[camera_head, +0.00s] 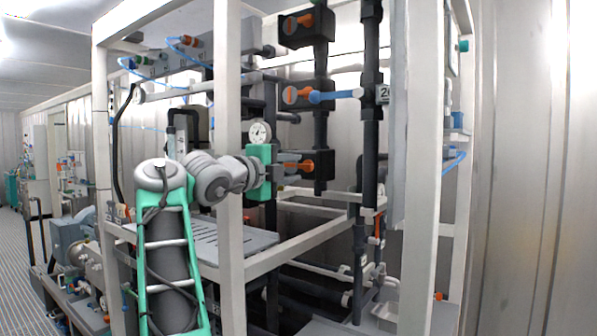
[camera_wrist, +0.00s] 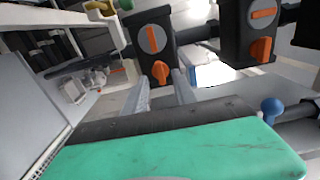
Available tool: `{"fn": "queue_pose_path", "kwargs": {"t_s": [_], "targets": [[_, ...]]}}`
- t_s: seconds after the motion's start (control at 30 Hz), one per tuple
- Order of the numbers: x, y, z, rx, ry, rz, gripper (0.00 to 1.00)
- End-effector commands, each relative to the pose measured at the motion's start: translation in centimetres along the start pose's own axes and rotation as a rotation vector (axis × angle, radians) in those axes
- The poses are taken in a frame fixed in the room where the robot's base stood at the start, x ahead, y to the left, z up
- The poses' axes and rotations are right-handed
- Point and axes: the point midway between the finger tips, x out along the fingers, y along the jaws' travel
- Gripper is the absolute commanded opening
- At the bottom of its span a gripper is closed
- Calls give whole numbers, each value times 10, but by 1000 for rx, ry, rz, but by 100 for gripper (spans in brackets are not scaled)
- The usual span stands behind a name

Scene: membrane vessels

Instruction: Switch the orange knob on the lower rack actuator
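The lower rack actuator (camera_head: 318,163) is a black box on a dark vertical pipe in the head view. Its orange knob (camera_head: 299,167) points left, towards my gripper (camera_head: 288,162). In the wrist view the nearest actuator (camera_wrist: 146,22) has an orange bar on a grey disc, and its orange knob (camera_wrist: 160,71) sticks out towards me. My gripper (camera_wrist: 161,78) is open, with its two grey fingers apart on either side of the knob in the picture. Gaps show beside the knob; I cannot tell how deep it sits between the fingertips.
A middle actuator (camera_head: 294,96) with a blue handle (camera_head: 335,95) and an upper actuator (camera_head: 305,30) stand above. White frame posts (camera_head: 229,200) rise close to my arm. A pressure gauge (camera_head: 259,132) is near my wrist. A grey shelf (camera_head: 225,243) lies below.

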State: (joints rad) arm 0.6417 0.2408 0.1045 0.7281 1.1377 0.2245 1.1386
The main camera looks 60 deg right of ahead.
Motion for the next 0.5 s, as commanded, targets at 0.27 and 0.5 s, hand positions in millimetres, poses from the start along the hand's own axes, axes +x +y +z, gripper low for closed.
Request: {"fn": "queue_pose_path", "kwargs": {"t_s": [0.27, 0.5], "targets": [[-44, 1, 0, 0, 0, -1, 33], [-45, 0, 0, 0, 1, 0, 33]]}}
